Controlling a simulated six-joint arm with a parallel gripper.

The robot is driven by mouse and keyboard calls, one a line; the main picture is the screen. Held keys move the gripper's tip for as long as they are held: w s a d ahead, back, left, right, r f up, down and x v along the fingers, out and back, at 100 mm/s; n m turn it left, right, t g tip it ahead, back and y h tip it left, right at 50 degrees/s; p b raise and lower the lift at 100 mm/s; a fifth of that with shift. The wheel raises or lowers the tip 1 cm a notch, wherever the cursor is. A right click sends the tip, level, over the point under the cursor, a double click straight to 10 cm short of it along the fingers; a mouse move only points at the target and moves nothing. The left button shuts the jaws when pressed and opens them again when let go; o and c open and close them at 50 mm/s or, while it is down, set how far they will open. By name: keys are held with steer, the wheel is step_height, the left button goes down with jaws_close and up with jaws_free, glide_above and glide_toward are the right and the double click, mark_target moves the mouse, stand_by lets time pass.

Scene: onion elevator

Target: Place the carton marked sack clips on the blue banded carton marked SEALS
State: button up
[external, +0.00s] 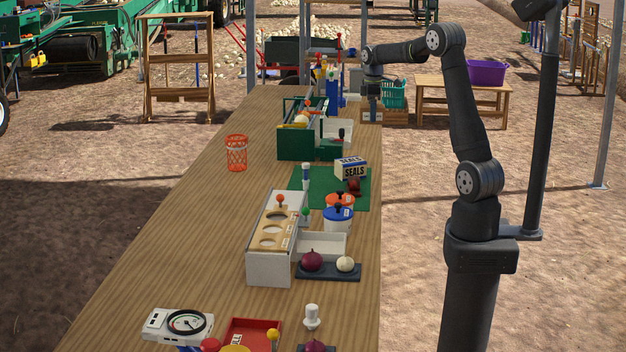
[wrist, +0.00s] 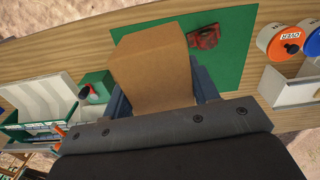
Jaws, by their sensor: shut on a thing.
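My gripper (wrist: 165,95) is shut on a plain brown carton (wrist: 155,65), its jaws on either side of it. No marking is readable on the faces I see. The blue banded carton marked SEALS (external: 351,168) stands on the green mat (external: 327,200), nearer the camera than my gripper. The mat also shows in the wrist view (wrist: 235,45), but the SEALS carton does not show there.
A dark red object (external: 354,187) lies on the mat beside the SEALS carton. Orange-lidded (external: 340,200) and blue-lidded (external: 338,217) tubs stand at the mat's near edge. An orange wire basket (external: 236,153) stands left. Open tabletop lies left of the mat.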

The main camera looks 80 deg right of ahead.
steer(key=shift+m, duration=0.5)
steer(key=s+d+f, duration=0.1)
steer(key=s+f, duration=0.1)
steer(key=s+d+f, duration=0.2)
steer(key=shift+d+f, duration=0.1)
steer(key=shift+f, duration=0.1)
glide_above(350, 163)
step_height(350, 163, down, 8)
steer(key=shift+s+r, duration=0.1)
steer(key=shift+r, duration=0.1)
steer(key=shift+f, duration=2.05)
steer(key=shift+f, duration=0.15)
steer(key=o, duration=1.1)
steer(key=shift+c, duration=0.2)
